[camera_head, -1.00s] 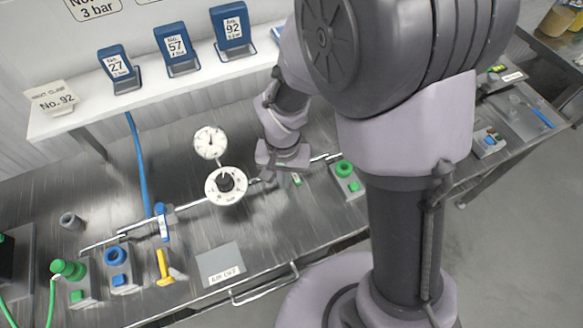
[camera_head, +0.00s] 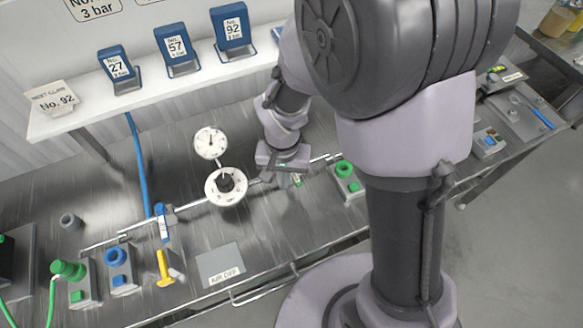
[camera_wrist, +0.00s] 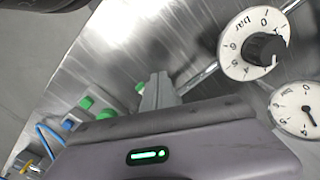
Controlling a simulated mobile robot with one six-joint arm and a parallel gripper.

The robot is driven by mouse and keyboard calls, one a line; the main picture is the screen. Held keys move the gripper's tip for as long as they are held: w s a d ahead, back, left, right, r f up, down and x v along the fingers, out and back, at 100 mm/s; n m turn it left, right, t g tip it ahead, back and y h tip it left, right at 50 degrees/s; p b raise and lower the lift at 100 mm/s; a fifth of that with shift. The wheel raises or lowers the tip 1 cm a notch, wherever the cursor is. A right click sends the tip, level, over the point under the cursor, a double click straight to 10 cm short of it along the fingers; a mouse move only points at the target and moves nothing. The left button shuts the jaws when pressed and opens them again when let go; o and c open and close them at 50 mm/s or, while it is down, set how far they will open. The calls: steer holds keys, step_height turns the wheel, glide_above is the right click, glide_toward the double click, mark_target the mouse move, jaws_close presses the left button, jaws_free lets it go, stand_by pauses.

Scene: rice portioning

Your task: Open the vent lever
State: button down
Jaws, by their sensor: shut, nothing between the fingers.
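My gripper (camera_head: 281,180) is shut and empty, low over the steel bench beside the right end of the pipe. Its fingers (camera_wrist: 158,92) also show shut in the wrist view. A small green part (camera_head: 298,181), perhaps the vent lever's handle, lies just right of the fingertips; it also shows beside the fingers in the wrist view (camera_wrist: 139,88). The gripper partly hides it, so I cannot tell its position or whether the fingers touch it. A blue lever (camera_head: 162,223) sits on the pipe further left.
A regulator dial (camera_head: 226,186) and a gauge (camera_head: 210,142) stand close left of my gripper. A green-button box (camera_head: 347,180) is to its right. An "AIR OFF" plate (camera_head: 220,262), a yellow-handled item (camera_head: 164,267) and blue numbered holders (camera_head: 232,28) surround the work area.

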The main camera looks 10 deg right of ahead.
stand_by(0.5)
steer(key=shift+w+d, duration=0.15)
steer(key=shift+d, duration=0.4)
steer(key=shift+w+d, duration=0.15)
steer(key=shift+d, duration=0.45)
steer(key=shift+w+d, duration=0.2)
steer(key=shift+d, duration=0.3)
steer(key=shift+w+d, duration=0.15)
steer(key=shift+d, duration=0.3)
steer(key=shift+w+d, duration=0.65)
steer(key=shift+d, duration=0.3)
